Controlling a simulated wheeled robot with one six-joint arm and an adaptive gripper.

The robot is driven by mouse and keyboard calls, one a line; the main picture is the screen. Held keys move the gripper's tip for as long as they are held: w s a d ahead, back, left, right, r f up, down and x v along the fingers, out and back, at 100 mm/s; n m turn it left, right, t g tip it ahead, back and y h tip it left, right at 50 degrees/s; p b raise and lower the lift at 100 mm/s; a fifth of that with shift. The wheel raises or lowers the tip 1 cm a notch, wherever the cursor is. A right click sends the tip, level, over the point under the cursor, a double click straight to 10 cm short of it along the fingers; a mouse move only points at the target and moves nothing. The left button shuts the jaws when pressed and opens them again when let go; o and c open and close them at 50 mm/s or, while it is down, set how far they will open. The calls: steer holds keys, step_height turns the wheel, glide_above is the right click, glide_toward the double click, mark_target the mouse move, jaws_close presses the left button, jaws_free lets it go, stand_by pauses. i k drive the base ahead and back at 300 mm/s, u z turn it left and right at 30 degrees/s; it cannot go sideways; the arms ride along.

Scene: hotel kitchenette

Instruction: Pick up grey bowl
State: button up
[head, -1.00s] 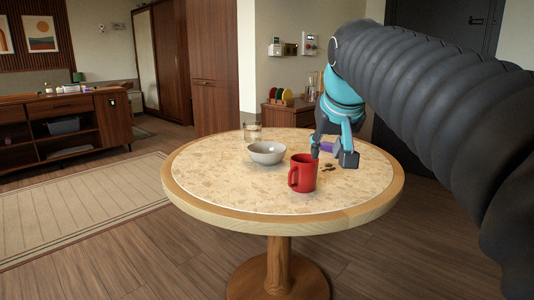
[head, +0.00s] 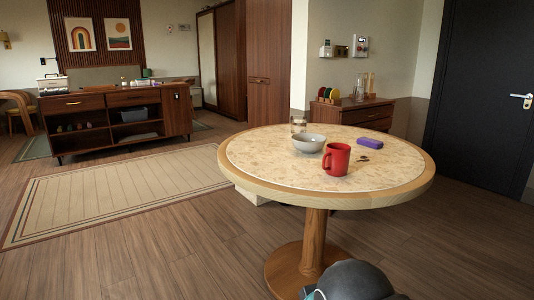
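The grey bowl (head: 309,143) stands upright on the round table (head: 262,164), left of the table's middle. It looks empty, though its inside shows only in part. My gripper is out of view in the head view. Only a dark, rounded part of my arm shows at the bottom edge, well below and in front of the table.
A red mug (head: 336,159) stands close to the bowl, nearer to me on its right. A clear glass (head: 298,125) is behind the bowl. A purple object (head: 370,142) and small brown bits (head: 363,159) lie to the right. The table's near edge is free.

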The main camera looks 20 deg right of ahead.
mark_target(308, 144)
steer(key=z, duration=1.1)
steer(key=k, duration=0.1)
steer(key=u, duration=2.3)
steer(key=i, duration=0.65)
steer(key=z, duration=0.65)
steer(key=i, duration=0.5)
steer(key=z, duration=0.6)
